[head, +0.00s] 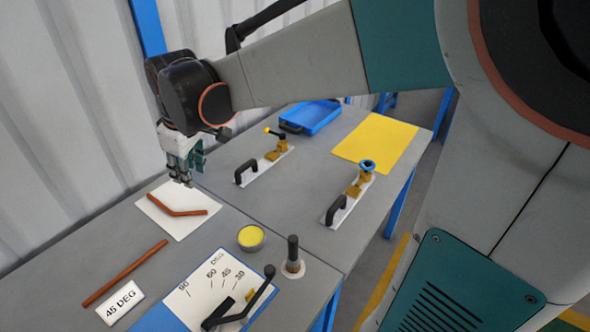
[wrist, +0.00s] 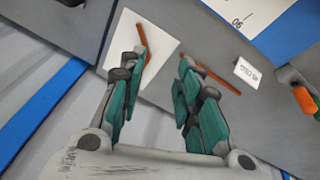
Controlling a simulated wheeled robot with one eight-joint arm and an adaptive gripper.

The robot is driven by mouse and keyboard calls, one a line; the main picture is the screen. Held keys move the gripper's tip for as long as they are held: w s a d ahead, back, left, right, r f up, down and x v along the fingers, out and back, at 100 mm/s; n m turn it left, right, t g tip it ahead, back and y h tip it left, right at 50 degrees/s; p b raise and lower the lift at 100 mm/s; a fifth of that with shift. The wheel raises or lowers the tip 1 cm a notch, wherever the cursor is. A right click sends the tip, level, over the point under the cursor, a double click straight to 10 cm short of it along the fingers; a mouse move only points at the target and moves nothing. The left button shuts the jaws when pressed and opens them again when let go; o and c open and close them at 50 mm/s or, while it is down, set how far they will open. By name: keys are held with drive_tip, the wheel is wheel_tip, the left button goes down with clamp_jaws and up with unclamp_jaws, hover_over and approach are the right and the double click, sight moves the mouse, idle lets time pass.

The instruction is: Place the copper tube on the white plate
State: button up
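A bent copper tube (head: 180,212) lies on the white plate (head: 195,224), and both also show in the wrist view, the tube (wrist: 142,38) and the plate (wrist: 118,30). A second, straight copper tube (head: 125,273) lies on the grey table left of the plate's front side; it shows in the wrist view too (wrist: 215,80). My gripper (head: 183,180) hangs above the far edge of the plate. In the wrist view, its teal fingers (wrist: 156,70) are spread apart with nothing between them. The bent tube appears apart from the fingers.
A "45 DEG" card (head: 120,302), an angle-scale board with a lever (head: 225,290), a yellow-topped cup (head: 251,237) and an upright dark post (head: 293,258) stand nearby. Behind are two handled fixtures (head: 265,163) (head: 348,195), a blue tray (head: 312,117) and a yellow sheet (head: 376,143).

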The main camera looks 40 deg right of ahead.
drive_tip(key=s+f+m+t, duration=0.1)
drive_tip(key=s+m+t, duration=0.2)
drive_tip(key=s, duration=1.6)
drive_tip(key=shift+a+f+m+t, duration=0.25)
drive_tip(key=shift+a+m+t, duration=0.15)
drive_tip(key=shift+m, duration=1)
